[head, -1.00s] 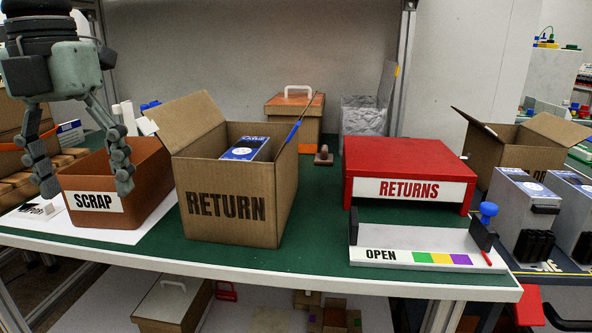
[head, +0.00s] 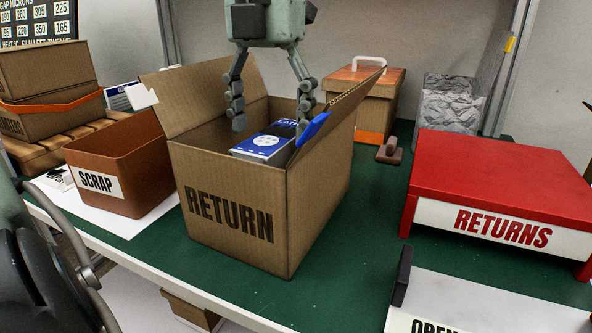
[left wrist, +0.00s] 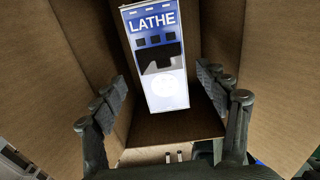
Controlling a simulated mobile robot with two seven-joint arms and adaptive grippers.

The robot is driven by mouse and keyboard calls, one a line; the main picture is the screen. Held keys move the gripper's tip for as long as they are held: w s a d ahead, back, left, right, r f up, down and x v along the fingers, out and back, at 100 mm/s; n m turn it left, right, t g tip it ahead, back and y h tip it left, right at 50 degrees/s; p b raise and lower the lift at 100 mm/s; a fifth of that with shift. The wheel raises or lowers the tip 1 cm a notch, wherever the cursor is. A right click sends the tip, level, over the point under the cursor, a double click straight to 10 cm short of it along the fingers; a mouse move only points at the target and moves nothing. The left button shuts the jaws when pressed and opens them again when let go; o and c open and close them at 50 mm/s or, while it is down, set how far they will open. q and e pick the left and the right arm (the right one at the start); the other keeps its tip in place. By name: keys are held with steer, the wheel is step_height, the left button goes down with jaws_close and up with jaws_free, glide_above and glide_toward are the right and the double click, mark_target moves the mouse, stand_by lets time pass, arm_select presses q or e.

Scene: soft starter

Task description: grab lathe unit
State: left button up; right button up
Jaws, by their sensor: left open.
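The lathe unit (head: 264,146) is a boxy unit with a blue and white label. It stands inside the open RETURN cardboard box (head: 235,215), its top near the rim and its lower part hidden. The left wrist view shows its face marked LATHE (left wrist: 155,60), with dark buttons and a white round dial. My left gripper (head: 271,113) is open and empty, fingers pointing down over the box opening. In the left wrist view its fingers (left wrist: 160,105) are spread apart, with the unit lying between and beyond them, untouched as far as I can see. My right gripper is not in view.
The box's raised flaps (head: 190,100) stand around the opening, close to the gripper. A brown SCRAP bin (head: 125,175) stands left, a red RETURNS stand (head: 500,180) right. A lidded box (head: 365,95) is behind. Green table surface (head: 345,255) is clear between box and stand.

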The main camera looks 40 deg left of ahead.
mark_target(273, 165)
arm_select(q)
steer(key=shift+w+f, duration=0.1)
steer(key=shift+f, duration=0.1)
steer(key=f, duration=0.6)
steer(key=shift+d+f, duration=0.15)
steer(key=shift+d, duration=0.05)
steer(key=shift+f, duration=0.5)
steer(key=shift+f+b, duration=0.25)
steer(key=shift+b, duration=0.05)
steer(key=c, duration=1.6)
jaws_close()
steer(key=shift+r, duration=0.15)
